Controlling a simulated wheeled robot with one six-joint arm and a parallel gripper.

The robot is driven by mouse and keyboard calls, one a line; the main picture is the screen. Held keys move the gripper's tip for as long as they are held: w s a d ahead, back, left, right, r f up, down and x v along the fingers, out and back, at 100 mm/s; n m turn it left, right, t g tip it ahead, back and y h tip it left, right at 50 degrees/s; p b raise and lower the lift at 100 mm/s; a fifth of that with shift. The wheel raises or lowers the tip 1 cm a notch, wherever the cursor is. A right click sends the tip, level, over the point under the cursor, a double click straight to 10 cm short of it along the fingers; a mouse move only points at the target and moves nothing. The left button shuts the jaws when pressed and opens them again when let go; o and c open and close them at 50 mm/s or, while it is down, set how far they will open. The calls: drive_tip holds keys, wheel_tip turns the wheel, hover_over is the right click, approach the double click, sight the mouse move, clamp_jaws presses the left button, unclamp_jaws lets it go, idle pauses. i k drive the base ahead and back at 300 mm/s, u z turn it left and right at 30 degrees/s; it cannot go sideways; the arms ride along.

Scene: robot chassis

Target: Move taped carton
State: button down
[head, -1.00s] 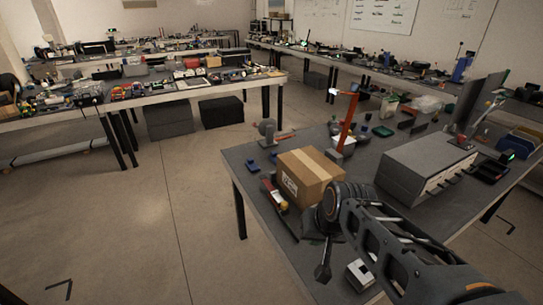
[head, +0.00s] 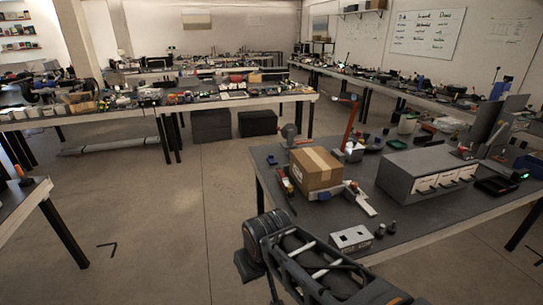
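The taped carton (head: 312,174) is a brown cardboard box with a strip of lighter tape across its top. It stands upright on the near left part of the dark grey workbench (head: 408,228). My gripper (head: 246,266) is dark and partly hidden behind the wrist of my arm, in the lower middle of the head view. It appears in front of the bench's left front edge, below and left of the carton in the picture, and apart from it. Its fingers are not clear enough to show whether they are open.
A light grey box (head: 351,239) lies near the bench's front edge. Open floor (head: 180,215) extends left of the bench.

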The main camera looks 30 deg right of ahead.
sight(313, 169)
drive_tip(key=u, duration=0.3)
drive_tip(key=i, duration=1.5)
drive_tip(key=z, duration=0.35)
drive_tip(key=i, duration=1.55)
drive_tip(key=z, duration=1.25)
drive_tip(key=i, duration=0.5)
drive_tip(key=z, duration=0.3)
